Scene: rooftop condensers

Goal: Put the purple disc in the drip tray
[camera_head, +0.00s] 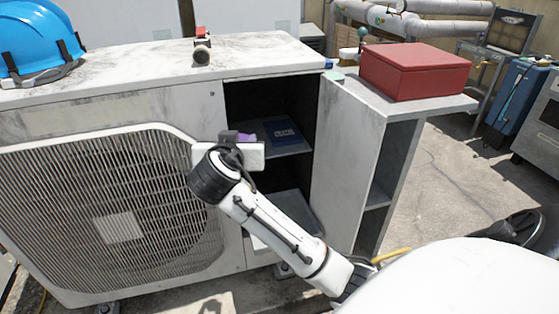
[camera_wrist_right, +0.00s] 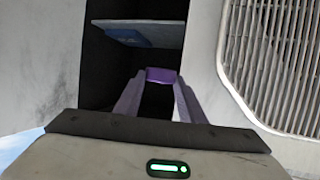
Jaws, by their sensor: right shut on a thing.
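My right gripper (camera_head: 245,140) is in front of the open compartment of the condenser unit. It is shut on the purple disc (camera_wrist_right: 161,75), which shows between the fingertips in the right wrist view. In the head view only a small purple patch (camera_head: 247,137) shows behind the gripper body. A pale grey, tray-like surface (camera_head: 294,207) lies low in the compartment, partly hidden by my right arm; I cannot tell whether it is the drip tray. My left gripper is not in view.
A grey shelf (camera_head: 296,149) inside the compartment holds a flat blue item (camera_head: 283,132). The open door (camera_head: 343,160) stands on the right. A red box (camera_head: 414,71) sits on a side surface. A blue helmet (camera_head: 35,42) and a small red-and-dark item (camera_head: 202,46) are on top of the unit.

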